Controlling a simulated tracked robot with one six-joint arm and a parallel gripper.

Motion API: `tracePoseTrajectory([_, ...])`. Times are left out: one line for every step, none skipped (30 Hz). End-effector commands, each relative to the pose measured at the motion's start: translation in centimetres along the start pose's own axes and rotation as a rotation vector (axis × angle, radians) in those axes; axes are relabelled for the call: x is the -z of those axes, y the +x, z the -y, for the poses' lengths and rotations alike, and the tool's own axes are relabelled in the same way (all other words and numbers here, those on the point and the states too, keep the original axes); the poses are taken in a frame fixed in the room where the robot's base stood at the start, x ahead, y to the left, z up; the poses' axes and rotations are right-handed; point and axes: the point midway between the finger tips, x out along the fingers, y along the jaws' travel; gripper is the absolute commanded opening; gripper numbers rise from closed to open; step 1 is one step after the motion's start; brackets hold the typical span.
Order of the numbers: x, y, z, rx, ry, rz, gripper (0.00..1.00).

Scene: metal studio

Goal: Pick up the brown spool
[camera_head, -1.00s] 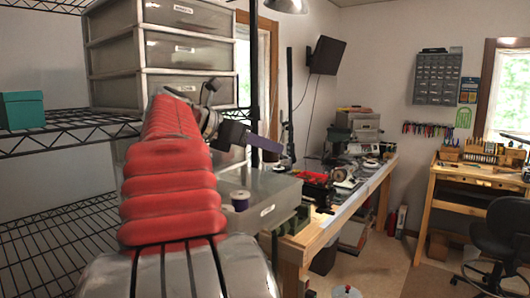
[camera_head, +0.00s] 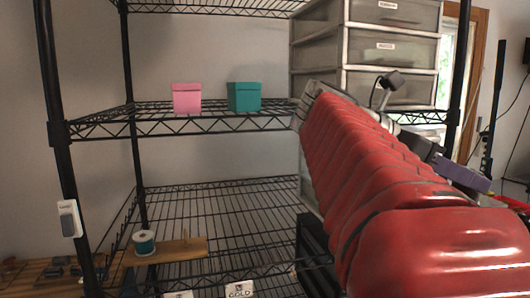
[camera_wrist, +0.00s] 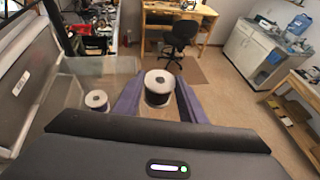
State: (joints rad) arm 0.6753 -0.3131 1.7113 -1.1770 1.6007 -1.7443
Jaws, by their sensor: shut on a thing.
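The brown spool (camera_wrist: 158,95) has a white top flange and a very dark winding in the wrist view. It stands upright between the purple fingers of my gripper (camera_wrist: 158,100), which are shut on it from both sides. In the head view my gripper (camera_head: 462,175) shows only as a purple finger at the right, beyond my red arm. The held spool is hidden there.
A purple spool (camera_wrist: 97,100) stands on a translucent container at the wrist view's left. In the head view, a wire shelf holds a pink box (camera_head: 187,98), a teal box (camera_head: 244,96) and a drawer unit (camera_head: 390,50). A teal spool (camera_head: 144,243) sits lower left.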

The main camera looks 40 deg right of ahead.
Motion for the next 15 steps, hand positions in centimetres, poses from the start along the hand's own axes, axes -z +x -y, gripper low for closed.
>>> tracePoseTrajectory([0.2,-0.5,0.5,0.001,-0.001,0.000,0.16])
tracePoseTrajectory([0.3,-0.7,0.7,0.002,0.000,0.000,0.16])
tracePoseTrajectory([0.3,-0.9,1.0,0.002,0.001,0.000,0.16])
tracePoseTrajectory([0.4,-1.0,1.2,0.004,0.001,0.000,0.16])
tracePoseTrajectory([0.5,-1.1,1.4,0.006,0.002,0.000,0.16])
tracePoseTrajectory([0.5,-1.2,1.5,0.007,0.002,0.001,0.16])
tracePoseTrajectory([0.5,-1.3,1.6,0.008,0.003,0.001,0.16])
tracePoseTrajectory([0.6,-1.3,1.7,0.008,0.003,0.001,0.16])
tracePoseTrajectory([0.6,-1.4,1.7,0.009,0.003,0.001,0.16])
tracePoseTrajectory([0.6,-1.4,1.7,0.009,0.003,0.001,0.16])
tracePoseTrajectory([0.6,-1.4,1.8,0.009,0.003,0.001,0.16])
tracePoseTrajectory([0.6,-1.4,1.8,0.010,0.003,0.001,0.16])
tracePoseTrajectory([0.6,-1.4,1.8,0.010,0.003,0.001,0.16])
tracePoseTrajectory([0.6,-1.4,1.8,0.010,0.003,0.001,0.16])
tracePoseTrajectory([0.6,-1.4,1.8,0.010,0.003,0.001,0.16])
